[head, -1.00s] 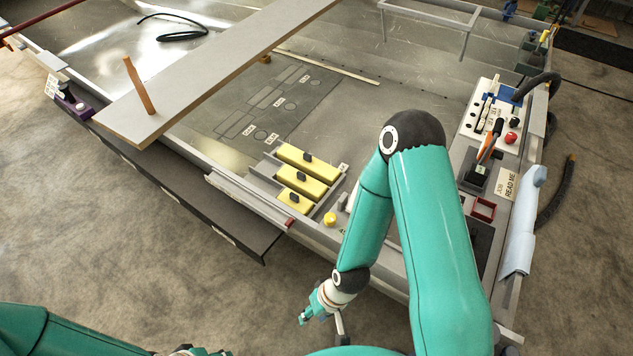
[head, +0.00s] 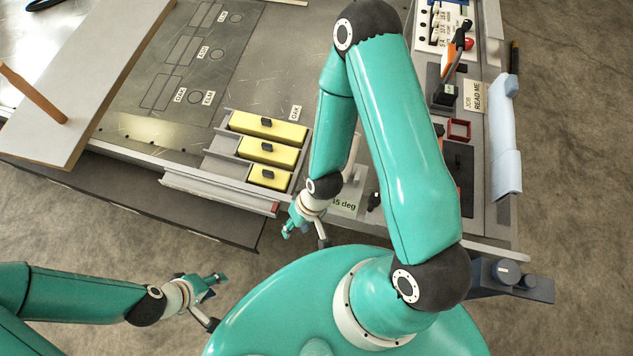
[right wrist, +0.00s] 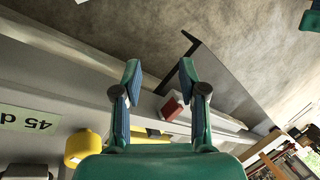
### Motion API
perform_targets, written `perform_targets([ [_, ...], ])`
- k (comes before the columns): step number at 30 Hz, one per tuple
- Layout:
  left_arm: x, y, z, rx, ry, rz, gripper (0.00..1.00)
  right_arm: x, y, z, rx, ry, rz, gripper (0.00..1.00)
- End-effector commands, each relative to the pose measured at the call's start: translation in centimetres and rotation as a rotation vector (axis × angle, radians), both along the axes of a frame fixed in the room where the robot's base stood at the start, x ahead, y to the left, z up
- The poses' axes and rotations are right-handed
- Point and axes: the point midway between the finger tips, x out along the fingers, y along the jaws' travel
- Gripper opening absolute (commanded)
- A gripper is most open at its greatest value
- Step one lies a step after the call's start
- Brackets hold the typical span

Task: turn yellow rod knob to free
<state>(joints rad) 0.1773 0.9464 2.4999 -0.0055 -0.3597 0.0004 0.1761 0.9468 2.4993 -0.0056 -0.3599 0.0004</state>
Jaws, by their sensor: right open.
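The yellow knob (right wrist: 82,147) shows in the right wrist view as a short round yellow cylinder at the lower left, beside a pale green 45 deg label (right wrist: 27,119). In the head view my right arm hides the knob; the label (head: 344,205) shows there. My right gripper (right wrist: 159,72) is open and empty, apart from the knob. In the head view my right gripper (head: 288,232) hangs just off the near edge of the hull. My left gripper (head: 219,284) is off the hull at the lower left, too small to tell its opening.
Three yellow blocks with black grips (head: 268,125) sit in a grey rack left of my right arm. A grey rail ends in a red block (right wrist: 172,105). A grey board (head: 85,90) with an upright wooden peg lies left. A lever panel (head: 446,90) stands right.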

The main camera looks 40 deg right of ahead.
Motion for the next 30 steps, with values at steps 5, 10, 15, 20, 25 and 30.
perform_targets([
  [5,0.0,0.0,-0.1,0.0,-0.001,-0.001,0.4,0.0,-0.1,0.0,0.004,0.023,-0.014,0.61],
  [10,0.1,0.0,-0.7,0.0,-0.001,-0.001,0.4,-0.2,-1.5,0.3,0.021,0.16,-0.09,0.61],
  [15,0.1,0.0,-2.3,0.0,-0.001,-0.001,0.4,0.4,-3.1,1.8,0.008,0.39,-0.239,0.61],
  [20,0.0,0.0,-5.9,0.0,-0.001,-0.001,0.4,5.0,-7.4,5.6,-0.025,0.482,-0.427,0.61],
  [25,0.0,0.0,-9.2,0.0,-0.001,-0.001,0.4,8.0,-12.6,12.3,-0.054,0.494,-0.605,0.61],
  [30,0.0,0.0,-10.6,0.0,-0.001,-0.001,0.4,7.8,-15.3,17.2,-0.069,0.508,-0.708,0.61],
])
